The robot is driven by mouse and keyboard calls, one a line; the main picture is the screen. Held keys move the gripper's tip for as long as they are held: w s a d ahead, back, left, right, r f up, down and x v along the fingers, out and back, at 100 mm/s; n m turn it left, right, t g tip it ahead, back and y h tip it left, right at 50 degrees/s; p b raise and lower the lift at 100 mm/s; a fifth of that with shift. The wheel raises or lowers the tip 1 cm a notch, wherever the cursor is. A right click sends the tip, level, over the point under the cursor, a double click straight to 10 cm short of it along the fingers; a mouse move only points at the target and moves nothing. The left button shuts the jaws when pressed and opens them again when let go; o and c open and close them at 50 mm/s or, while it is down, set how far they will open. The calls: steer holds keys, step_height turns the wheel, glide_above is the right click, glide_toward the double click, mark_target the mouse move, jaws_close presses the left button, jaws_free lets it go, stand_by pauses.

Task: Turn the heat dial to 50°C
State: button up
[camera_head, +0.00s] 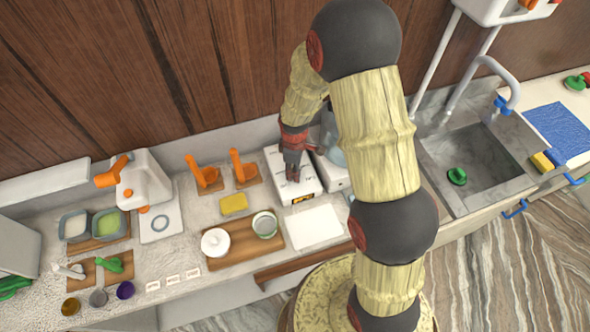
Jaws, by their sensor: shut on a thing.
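A white box-shaped appliance (310,184) stands on the counter against the backsplash, with a small orange-lit display (303,199) on its front edge. The display is too small to read. My gripper (292,176) points down onto the top of this appliance. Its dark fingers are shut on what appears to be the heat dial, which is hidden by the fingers. The dial's setting cannot be seen.
Right of the appliance stands another white device with a clear vessel (333,150), close to my gripper. In front lie a white board (314,228) and a wooden tray (243,241) with a lidded pot and a bowl. A sink (482,160) is at right.

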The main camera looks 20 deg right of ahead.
steer(key=shift+c, duration=1.2)
steer(key=shift+m, duration=0.3)
steer(key=m+b, duration=0.1)
steer(key=m, duration=0.3)
steer(key=shift+m, duration=0.3)
steer(key=m+b, duration=0.1)
steer(key=m, duration=0.6)
steer(key=shift+w+b, duration=0.1)
steer(key=shift+b, duration=0.25)
steer(key=m, duration=0.5)
steer(key=shift+m+g+b, duration=0.3)
steer(key=shift+b, duration=0.1)
steer(key=m, duration=0.5)
steer(key=shift+m, duration=0.4)
steer(key=o, duration=1.2)
steer(key=shift+c, duration=0.2)
